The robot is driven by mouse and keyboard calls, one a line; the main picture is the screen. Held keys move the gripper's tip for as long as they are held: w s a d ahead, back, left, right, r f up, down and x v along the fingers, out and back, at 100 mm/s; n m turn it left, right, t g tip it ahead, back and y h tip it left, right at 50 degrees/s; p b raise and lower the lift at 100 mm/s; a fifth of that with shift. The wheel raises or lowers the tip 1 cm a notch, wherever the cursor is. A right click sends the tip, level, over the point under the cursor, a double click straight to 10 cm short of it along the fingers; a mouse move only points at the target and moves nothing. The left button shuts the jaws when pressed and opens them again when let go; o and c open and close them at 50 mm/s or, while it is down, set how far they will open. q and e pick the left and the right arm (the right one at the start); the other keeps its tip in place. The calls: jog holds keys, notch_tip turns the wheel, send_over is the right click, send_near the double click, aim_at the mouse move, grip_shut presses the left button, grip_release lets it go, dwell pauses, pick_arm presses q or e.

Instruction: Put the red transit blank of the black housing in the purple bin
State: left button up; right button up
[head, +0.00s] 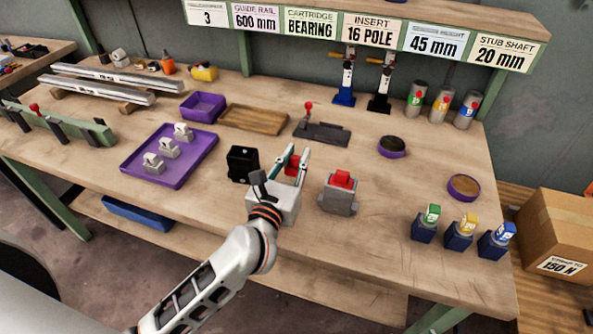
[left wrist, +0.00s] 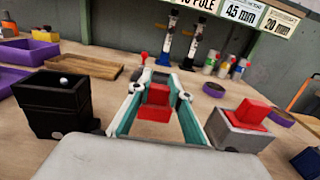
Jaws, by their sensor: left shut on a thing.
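My left gripper (head: 297,160) is shut on a red transit blank (left wrist: 156,100), held between its fingers above the table. The blank also shows in the head view (head: 292,167), partly covered by the fingers. The black housing (head: 242,164) stands just left of the gripper; in the left wrist view (left wrist: 54,108) its top shows no red blank. The purple bin (head: 203,107) stands farther back to the left; it looks empty and also shows in the left wrist view (left wrist: 34,52). My right gripper is not in view.
A grey housing (head: 338,201) with another red blank (head: 342,180) on top stands right of the gripper. A purple tray (head: 186,172) with several grey parts lies left. A wooden tray (head: 254,118) and a dark fixture with a red knob (head: 322,132) lie behind.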

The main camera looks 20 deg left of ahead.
aim_at(294, 174)
pick_arm(q)
jog(key=shift+f+b, duration=0.95)
jog(key=shift+f, duration=1.4)
jog(key=o, duration=0.9)
jog(key=shift+r, duration=0.1)
jog(key=shift+c, duration=0.2)
